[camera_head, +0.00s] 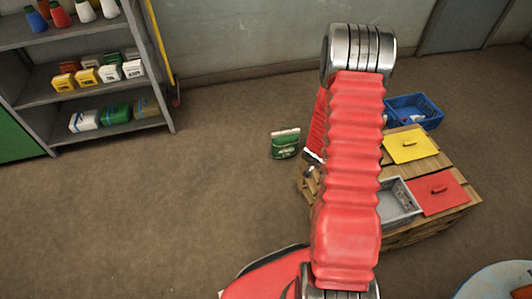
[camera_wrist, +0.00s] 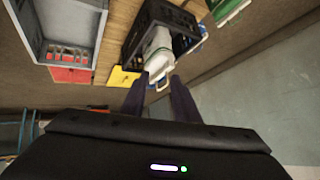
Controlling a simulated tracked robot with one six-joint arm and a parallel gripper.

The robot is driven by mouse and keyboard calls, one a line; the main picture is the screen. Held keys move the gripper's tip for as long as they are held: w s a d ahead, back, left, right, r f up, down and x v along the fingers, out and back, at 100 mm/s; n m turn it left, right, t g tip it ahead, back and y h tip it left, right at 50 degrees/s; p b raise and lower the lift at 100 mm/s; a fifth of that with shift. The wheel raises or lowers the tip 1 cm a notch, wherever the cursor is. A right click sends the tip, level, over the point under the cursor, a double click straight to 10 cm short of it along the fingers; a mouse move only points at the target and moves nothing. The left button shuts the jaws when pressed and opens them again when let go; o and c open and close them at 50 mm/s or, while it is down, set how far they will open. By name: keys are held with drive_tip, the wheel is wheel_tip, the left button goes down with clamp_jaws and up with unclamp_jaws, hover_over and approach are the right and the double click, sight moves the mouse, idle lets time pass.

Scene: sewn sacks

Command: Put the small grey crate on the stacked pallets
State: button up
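A light grey crate (camera_head: 398,199) sits on the wooden stacked pallets (camera_head: 432,229), partly hidden behind my red arm. In the wrist view a grey crate (camera_wrist: 27,30) is large at the upper left, on wooden boards (camera_wrist: 113,38). A darker crate (camera_wrist: 134,38) shows beside it, with a pale sack-like thing (camera_wrist: 158,48) at its opening. My gripper (camera_wrist: 159,80) has its two dark fingers apart. The pale thing lies in line with the gap, and I cannot tell whether it touches the fingers.
A yellow lid (camera_head: 409,145) and a red lid (camera_head: 438,192) lie on the pallets. A blue crate (camera_head: 414,110) stands behind them. A green sack (camera_head: 285,144) is on the floor. Shelves (camera_head: 88,52) stand at the left. The floor between is clear.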

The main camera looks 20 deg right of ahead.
drive_tip(key=w+a+r+n+t+y, duration=0.1)
drive_tip(key=w+a+r+n+y, duration=0.15)
drive_tip(key=a+r, duration=0.4)
drive_tip(key=w+a+r+n+t+y, duration=0.1)
drive_tip(key=w+a+r, duration=0.35)
drive_tip(key=r, duration=0.25)
drive_tip(key=s+a+r+n+y, duration=0.2)
drive_tip(key=a+r+n, duration=0.2)
drive_tip(key=a+r, duration=0.8)
drive_tip(key=s+a+r+n+y, duration=0.2)
drive_tip(key=s+a+r+n, duration=0.3)
drive_tip(key=s+a+r, duration=0.45)
drive_tip(key=s+a+r+n, duration=0.1)
drive_tip(key=s, duration=0.5)
drive_tip(key=s+a+r+n+g, duration=0.1)
drive_tip(key=s+a+r+n, duration=0.1)
drive_tip(key=s, duration=0.5)
drive_tip(key=shift+r, duration=0.2)
drive_tip(key=shift+a, duration=0.1)
